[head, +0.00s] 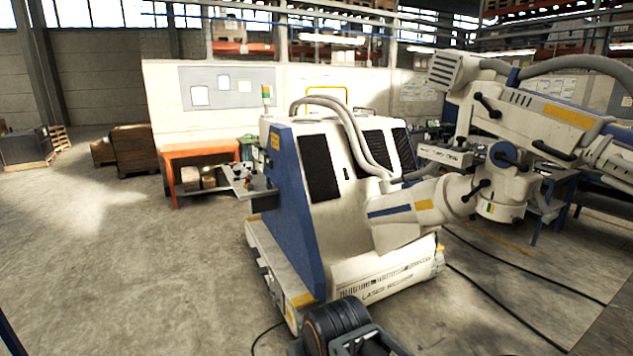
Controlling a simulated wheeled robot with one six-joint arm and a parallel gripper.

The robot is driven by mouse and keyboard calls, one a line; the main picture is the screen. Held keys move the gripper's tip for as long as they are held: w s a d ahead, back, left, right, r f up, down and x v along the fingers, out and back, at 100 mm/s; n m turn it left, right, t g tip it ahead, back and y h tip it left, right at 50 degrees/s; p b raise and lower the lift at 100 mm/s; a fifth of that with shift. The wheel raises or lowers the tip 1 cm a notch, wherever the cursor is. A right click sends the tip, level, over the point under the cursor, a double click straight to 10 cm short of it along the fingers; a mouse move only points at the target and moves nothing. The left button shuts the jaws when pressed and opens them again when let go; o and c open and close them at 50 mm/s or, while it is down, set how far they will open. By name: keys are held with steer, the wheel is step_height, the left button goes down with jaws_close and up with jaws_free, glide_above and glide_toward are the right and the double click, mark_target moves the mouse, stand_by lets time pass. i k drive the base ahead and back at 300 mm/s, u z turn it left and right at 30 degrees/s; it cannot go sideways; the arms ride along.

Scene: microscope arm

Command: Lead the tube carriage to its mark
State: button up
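A jointed white arm (560,110) with blue and yellow stripes and black handles reaches in from the right. A white head section (497,200) with a black lever hangs low on it, and a thick white housing (400,213) joins it on the left, in front of the white and blue machine (297,210). I cannot tell for sure which part is the tube carriage, and I can make out no mark for it. I see no gripper fingers that are surely mine. A black ribbed part with a grey bracket (372,341) shows at the bottom edge.
The machine's wide base (385,280) fills the middle of the floor. An orange bench (200,150) stands behind it on the left, with a small grey mechanism (243,181) near it. Dark cables (500,287) lie on the right floor. The left floor (110,240) is clear.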

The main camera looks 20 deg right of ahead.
mark_target(555, 141)
steer(key=i, duration=2.3)
steer(key=z, duration=1.75)
steer(key=i, duration=0.65)
steer(key=z, duration=2)
steer(key=i, duration=1)
